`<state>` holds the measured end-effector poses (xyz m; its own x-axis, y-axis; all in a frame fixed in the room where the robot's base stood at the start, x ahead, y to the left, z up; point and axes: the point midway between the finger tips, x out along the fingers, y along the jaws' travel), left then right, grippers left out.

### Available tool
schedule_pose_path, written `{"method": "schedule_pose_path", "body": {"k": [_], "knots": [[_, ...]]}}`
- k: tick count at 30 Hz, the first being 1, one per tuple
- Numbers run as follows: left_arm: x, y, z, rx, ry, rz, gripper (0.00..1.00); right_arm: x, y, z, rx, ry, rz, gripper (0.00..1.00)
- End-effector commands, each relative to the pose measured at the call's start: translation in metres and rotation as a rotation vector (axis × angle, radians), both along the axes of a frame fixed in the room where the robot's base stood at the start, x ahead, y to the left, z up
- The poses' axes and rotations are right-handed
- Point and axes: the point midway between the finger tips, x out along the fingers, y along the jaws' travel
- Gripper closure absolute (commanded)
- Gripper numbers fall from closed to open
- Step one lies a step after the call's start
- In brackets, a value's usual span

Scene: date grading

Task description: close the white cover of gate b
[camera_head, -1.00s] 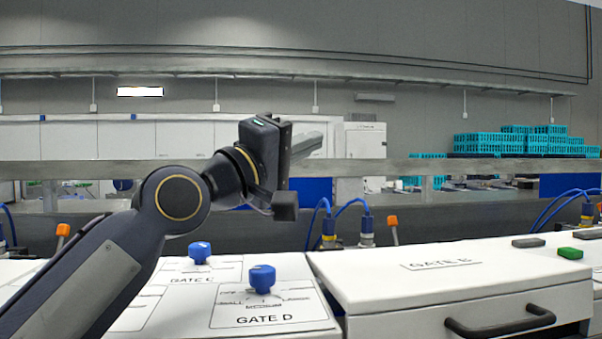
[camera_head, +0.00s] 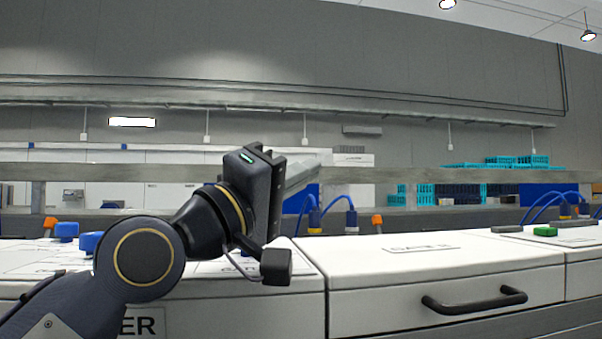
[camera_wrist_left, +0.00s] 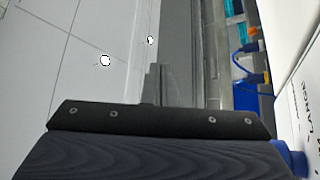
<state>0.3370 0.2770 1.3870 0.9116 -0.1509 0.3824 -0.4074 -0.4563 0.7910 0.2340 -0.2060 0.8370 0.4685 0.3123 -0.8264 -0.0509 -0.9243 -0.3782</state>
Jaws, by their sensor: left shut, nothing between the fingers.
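A white cover (camera_head: 450,263) with a black bar handle (camera_head: 475,300) on its front is at the right of the head view. It lies about level with the white panels beside it. Its label begins with "GATE", but the letter is too blurred to read. My left gripper (camera_head: 306,175) is shut and empty. It is raised above the left end of the cover, apart from it, and points away to the right. In the left wrist view its grey fingers (camera_wrist_left: 158,82) show beyond the dark gripper body. My right gripper is not in view.
Blue knobs (camera_head: 67,231) stand on the white panel at left, partly behind my left arm. Blue cables with yellow connectors (camera_head: 314,218) rise behind the cover. A green button (camera_head: 545,231) is at the right. A grey rail (camera_head: 400,173) crosses behind. The cover's top is clear.

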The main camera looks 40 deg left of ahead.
Motion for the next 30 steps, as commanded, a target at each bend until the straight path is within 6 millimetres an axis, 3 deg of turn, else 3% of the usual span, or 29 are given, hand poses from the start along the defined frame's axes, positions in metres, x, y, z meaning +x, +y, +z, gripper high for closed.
{"method": "schedule_pose_path", "body": {"k": [17,23,30], "knots": [[-0.005,0.001,-0.003,0.000,-0.001,0.000,1.00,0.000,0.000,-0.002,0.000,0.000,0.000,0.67],[-0.035,0.006,-0.014,-0.001,-0.005,0.002,1.00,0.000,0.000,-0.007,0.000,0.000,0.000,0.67],[-0.093,0.015,-0.012,0.000,-0.005,0.002,1.00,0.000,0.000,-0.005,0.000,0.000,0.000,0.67]]}}
